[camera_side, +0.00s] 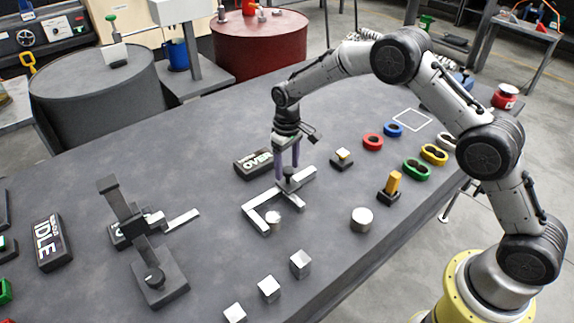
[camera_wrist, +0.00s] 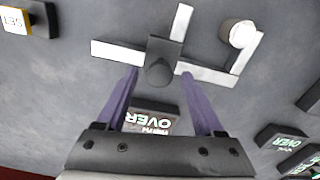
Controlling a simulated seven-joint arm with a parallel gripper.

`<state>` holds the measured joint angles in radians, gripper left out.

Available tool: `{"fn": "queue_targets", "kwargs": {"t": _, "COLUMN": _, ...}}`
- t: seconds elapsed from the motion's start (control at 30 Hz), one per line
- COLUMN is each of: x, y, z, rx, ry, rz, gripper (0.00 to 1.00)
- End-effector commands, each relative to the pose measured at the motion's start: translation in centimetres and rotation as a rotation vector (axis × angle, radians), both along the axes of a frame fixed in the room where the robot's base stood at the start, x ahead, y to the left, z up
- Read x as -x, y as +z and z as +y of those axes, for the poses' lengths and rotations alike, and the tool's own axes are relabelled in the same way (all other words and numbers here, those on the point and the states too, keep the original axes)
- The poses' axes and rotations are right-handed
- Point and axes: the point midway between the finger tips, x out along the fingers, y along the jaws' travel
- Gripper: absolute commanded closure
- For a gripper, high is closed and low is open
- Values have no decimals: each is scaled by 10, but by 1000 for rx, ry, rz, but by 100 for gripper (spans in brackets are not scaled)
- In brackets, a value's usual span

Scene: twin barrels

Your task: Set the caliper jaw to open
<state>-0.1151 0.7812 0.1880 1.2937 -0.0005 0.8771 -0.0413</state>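The caliper (camera_side: 258,203) lies on the dark table, with a silver beam, a fixed end jaw and a dark slider with a round knob (camera_side: 288,173). In the wrist view, the beam (camera_wrist: 118,50) runs across the top, with the knob (camera_wrist: 160,73) near the middle. The sliding jaw (camera_wrist: 182,22) stands apart from the fixed jaw (camera_wrist: 246,54). A silver cylinder (camera_wrist: 243,34) sits between them, close to the fixed jaw. My gripper (camera_side: 288,165) points down over the slider. Its purple fingers (camera_wrist: 159,75) are spread on either side of the knob, with visible gaps; it is empty.
A display reading "OVER" (camera_side: 255,164) stands behind the caliper. A small block on a dark base (camera_side: 342,160) and a larger silver cylinder (camera_side: 362,219) stand to the right. Several metal blocks (camera_side: 269,289) line the front edge. A dark lever fixture (camera_side: 143,240) stands left.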

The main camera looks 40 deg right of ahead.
Motion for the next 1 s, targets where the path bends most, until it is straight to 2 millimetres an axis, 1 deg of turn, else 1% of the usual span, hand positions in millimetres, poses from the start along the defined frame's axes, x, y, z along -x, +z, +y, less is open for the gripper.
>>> {"fn": "queue_targets", "kwargs": {"t": 0.17, "x": 0, "y": 1, "z": 0, "rx": 0, "ry": 0, "rz": 1, "gripper": 31}}
{"fn": "queue_targets", "kwargs": {"t": 0.27, "x": 0, "y": 9, "z": 0, "rx": 0, "ry": 0, "rz": -1, "gripper": 31}}
{"fn": "queue_targets", "kwargs": {"t": 0.37, "x": -1, "y": 23, "z": 0, "rx": 0, "ry": 0, "rz": -3, "gripper": 31}}
{"fn": "queue_targets", "kwargs": {"t": 0.6, "x": -1, "y": 76, "z": 0, "rx": -1, "ry": 0, "rz": -5, "gripper": 31}}
{"fn": "queue_targets", "kwargs": {"t": 0.73, "x": -1, "y": 102, "z": 0, "rx": -1, "ry": 0, "rz": -5, "gripper": 31}}
{"fn": "queue_targets", "kwargs": {"t": 0.9, "x": 0, "y": 126, "z": 0, "rx": 0, "ry": 0, "rz": -2, "gripper": 31}}
{"fn": "queue_targets", "kwargs": {"t": 1.0, "x": 0, "y": 134, "z": 0, "rx": 0, "ry": 0, "rz": -2, "gripper": 31}}
